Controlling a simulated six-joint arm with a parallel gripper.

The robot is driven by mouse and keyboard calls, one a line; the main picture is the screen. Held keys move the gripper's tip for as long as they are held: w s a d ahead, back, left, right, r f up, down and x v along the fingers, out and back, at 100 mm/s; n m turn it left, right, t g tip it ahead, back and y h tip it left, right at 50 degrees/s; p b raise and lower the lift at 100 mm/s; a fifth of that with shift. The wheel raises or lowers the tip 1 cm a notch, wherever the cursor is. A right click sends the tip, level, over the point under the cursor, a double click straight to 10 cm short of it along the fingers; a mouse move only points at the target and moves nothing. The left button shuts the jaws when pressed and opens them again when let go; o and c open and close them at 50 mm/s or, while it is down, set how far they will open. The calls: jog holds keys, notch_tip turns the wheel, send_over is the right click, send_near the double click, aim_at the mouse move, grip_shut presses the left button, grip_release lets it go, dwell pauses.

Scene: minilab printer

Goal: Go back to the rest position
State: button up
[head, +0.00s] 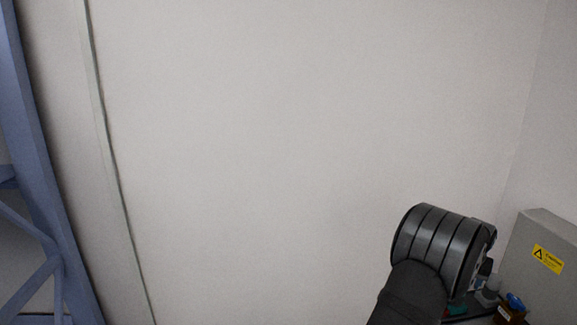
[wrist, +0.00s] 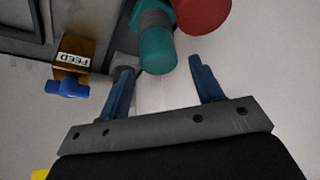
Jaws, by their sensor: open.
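My gripper (wrist: 165,92) shows in the wrist view with its two blue fingers spread apart and nothing between them. The fingertips are close to a teal cylinder (wrist: 157,52) and a grey piece (wrist: 126,66); whether they touch cannot be told. In the head view my dark arm rises at the lower right, and the gripper's fingers are hidden there.
A red round object (wrist: 203,14) is at the top. A grey box with a yellow caution label (head: 543,262) stands at the right. Blue frame (head: 38,190) at left.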

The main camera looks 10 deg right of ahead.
jog(key=s+d+r, duration=0.2)
jog(key=s+r, duration=0.5)
jog(key=s, duration=0.5)
jog(key=s+d+f, duration=0.2)
jog(key=s+d, duration=0.4)
jog(key=f, duration=0.9)
jog(key=shift+a+f, duration=0.35)
jog(key=shift+f, duration=0.05)
jog(key=shift+v, duration=2.75)
jog(key=shift+o, duration=0.4)
jog(key=shift+d, duration=0.1)
